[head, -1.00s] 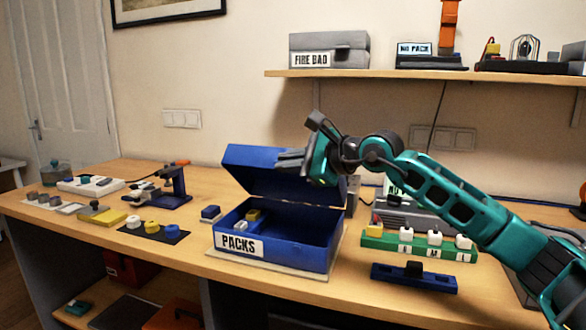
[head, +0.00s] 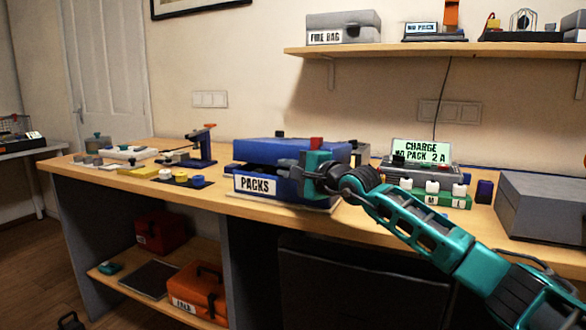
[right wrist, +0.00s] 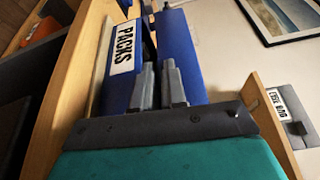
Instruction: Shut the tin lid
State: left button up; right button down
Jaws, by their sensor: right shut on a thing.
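The blue tin (head: 312,188) with the PACKS label stands at the bench's front edge. Its blue lid (head: 290,150) is swung down almost flat over it, with a dark gap showing along the front. My right gripper (head: 286,166) is at the front edge of the lid, shut on it. In the right wrist view the two grey fingertips (right wrist: 160,82) lie close together at the lid (right wrist: 185,58), beside the gap above the tin's front wall (right wrist: 116,88). The fingers hide part of the lid's edge. The inside of the tin is hidden. My left gripper is not in view.
A charger (head: 425,170) with a sign and a green rack (head: 452,199) stand right of the tin. A grey case (head: 540,205) is further right. Coloured pucks on a dark mat (head: 195,183) lie to the left. A wall shelf (head: 420,51) runs above.

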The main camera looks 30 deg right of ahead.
notch_tip(320, 180, down, 2)
jog(key=shift+f+b, duration=0.1)
jog(key=shift+b, duration=0.45)
jog(key=shift+a+f+b, duration=0.1)
jog(key=shift+f+b, duration=0.2)
jog(key=shift+f, duration=0.05)
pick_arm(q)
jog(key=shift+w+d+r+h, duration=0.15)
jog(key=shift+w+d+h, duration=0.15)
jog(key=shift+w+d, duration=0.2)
pick_arm(e)
jog(key=shift+f, duration=0.2)
jog(key=c, duration=1.3)
grip_release()
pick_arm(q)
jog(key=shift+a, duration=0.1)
pick_arm(e)
jog(key=shift+o, duration=0.2)
jog(key=shift+r, duration=0.1)
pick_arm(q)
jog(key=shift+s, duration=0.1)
